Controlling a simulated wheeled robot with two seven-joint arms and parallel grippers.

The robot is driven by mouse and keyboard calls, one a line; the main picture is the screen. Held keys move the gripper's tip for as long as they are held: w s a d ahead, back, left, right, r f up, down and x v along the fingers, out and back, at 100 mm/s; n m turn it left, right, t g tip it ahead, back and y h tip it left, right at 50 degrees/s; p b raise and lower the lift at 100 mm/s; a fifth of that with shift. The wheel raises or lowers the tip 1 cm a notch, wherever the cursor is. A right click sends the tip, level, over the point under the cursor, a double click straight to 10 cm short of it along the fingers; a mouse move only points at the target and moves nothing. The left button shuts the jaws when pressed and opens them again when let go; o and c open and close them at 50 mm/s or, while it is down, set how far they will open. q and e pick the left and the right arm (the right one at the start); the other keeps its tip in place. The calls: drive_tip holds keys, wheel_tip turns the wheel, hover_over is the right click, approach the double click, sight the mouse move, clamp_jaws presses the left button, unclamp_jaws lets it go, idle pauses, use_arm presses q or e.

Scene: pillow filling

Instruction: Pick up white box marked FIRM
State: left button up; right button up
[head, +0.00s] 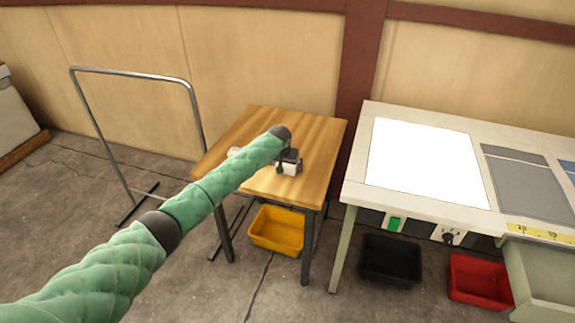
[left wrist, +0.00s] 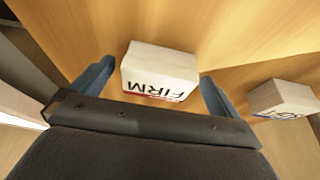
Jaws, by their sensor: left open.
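The white box marked FIRM (left wrist: 160,60) sits on the wooden table in the left wrist view, its black lettering upside down there. My left gripper (left wrist: 154,80) is open, with one blue finger on each side of the box. A gap shows between the box and each finger. In the head view my left gripper (head: 288,158) is over the right part of the wooden table (head: 315,140), and the white box (head: 291,171) shows partly beneath it. My right gripper is in neither view.
A second pale box (left wrist: 283,98) with partly hidden lettering lies to the right in the wrist view. A yellow bin (head: 277,231) is under the table. A workbench (head: 355,190) stands to the right, and a metal rail frame (head: 130,73) to the left.

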use_arm(q)
drive_tip(key=shift+w+d+f, duration=0.1)
drive_tip(key=shift+w+f, duration=0.1)
drive_tip(key=shift+f, duration=0.25)
drive_tip(key=shift+c, duration=0.2)
drive_tip(key=c, duration=1)
